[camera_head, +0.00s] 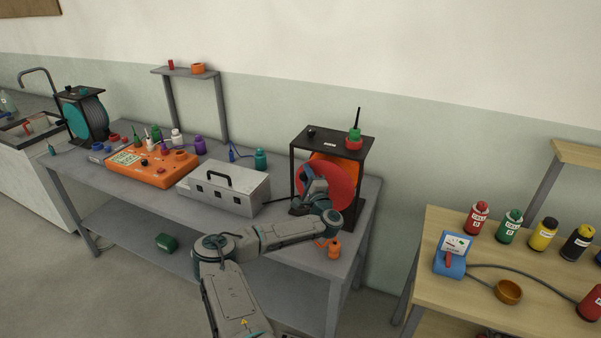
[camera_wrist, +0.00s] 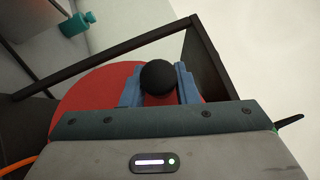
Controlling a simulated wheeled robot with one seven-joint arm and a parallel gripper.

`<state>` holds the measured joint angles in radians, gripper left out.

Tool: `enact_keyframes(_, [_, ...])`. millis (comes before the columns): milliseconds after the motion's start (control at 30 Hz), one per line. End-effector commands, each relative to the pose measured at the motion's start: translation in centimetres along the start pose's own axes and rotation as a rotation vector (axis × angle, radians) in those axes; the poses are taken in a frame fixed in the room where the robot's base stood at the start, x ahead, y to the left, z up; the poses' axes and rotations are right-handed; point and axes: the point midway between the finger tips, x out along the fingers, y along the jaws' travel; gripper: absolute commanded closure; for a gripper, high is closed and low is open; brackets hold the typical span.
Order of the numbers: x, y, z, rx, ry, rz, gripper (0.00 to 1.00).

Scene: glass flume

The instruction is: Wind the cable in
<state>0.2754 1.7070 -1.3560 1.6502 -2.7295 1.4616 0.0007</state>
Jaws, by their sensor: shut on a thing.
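A cable reel with a red disc (camera_head: 338,190) sits in a black frame (camera_head: 366,165) at the right end of the grey bench. An orange part shows behind the disc. In the wrist view the red disc (camera_wrist: 90,95) lies behind my gripper (camera_wrist: 158,88). Its blue fingers are shut on a round black knob (camera_wrist: 158,76) in front of the disc. In the head view my gripper (camera_head: 312,186) is at the disc's front and hides the knob. A piece of orange cable (camera_wrist: 22,165) shows at the wrist view's lower left; most of it is hidden.
A grey metal box (camera_head: 225,190) stands left of the reel, with an orange case (camera_head: 150,168) beyond it. A red and green item (camera_head: 354,140) tops the frame. A small orange object (camera_head: 333,247) is at the bench's front edge. A wooden table (camera_head: 440,220) stands right.

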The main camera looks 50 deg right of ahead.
Motion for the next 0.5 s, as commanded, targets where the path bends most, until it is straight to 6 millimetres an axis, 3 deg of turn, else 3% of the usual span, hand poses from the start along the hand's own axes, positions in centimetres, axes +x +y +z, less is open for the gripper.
enact_keyframes(333, [0.07, -0.03, 0.06, -0.001, -0.003, 0.0, 1.0])
enact_keyframes(367, [0.07, -0.02, 0.06, -0.001, -0.003, 0.0, 0.65])
enact_keyframes(400, [0.07, -0.02, 0.06, -0.001, -0.003, 0.0, 0.53])
enact_keyframes(500, [0.05, -0.02, 0.05, -0.001, -0.002, 0.0, 0.51])
